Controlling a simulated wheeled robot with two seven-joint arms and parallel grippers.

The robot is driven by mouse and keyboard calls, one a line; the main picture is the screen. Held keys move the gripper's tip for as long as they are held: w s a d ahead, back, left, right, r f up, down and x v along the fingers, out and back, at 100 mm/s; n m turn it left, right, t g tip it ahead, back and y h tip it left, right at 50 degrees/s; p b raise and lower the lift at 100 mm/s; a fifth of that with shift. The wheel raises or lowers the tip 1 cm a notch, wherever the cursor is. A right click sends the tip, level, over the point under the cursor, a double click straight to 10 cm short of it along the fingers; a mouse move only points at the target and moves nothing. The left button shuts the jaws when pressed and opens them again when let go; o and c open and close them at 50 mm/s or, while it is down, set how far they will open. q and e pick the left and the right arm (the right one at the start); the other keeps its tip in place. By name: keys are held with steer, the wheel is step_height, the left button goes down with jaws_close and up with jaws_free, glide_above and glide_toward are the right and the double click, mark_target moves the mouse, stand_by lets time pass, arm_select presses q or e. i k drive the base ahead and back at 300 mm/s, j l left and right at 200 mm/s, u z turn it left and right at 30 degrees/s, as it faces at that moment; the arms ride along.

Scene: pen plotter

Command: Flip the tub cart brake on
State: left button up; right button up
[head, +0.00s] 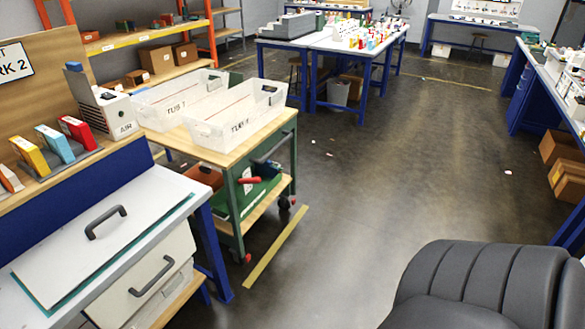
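The tub cart (229,180) stands left of centre, with a green frame, a wooden top and a lower shelf. Two white tubs sit on its top, a rear tub (160,102) and a front tub (238,117), with labels too small to read surely. A red lever (250,180) shows at the cart's near right side, pointing roughly sideways; I cannot tell whether it is the brake or how it is set. Small red parts (247,257) show low by a front wheel. Neither of my grippers is in view.
A workbench (160,195) with drawers stands at the near left, close to the cart. A dark padded chair (480,285) fills the lower right. Open floor (390,180) lies between the cart and the right-hand bench (560,80). A yellow floor strip (275,247) runs beside the cart.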

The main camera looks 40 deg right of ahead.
mark_target(256, 180)
steer(key=z, duration=1.1)
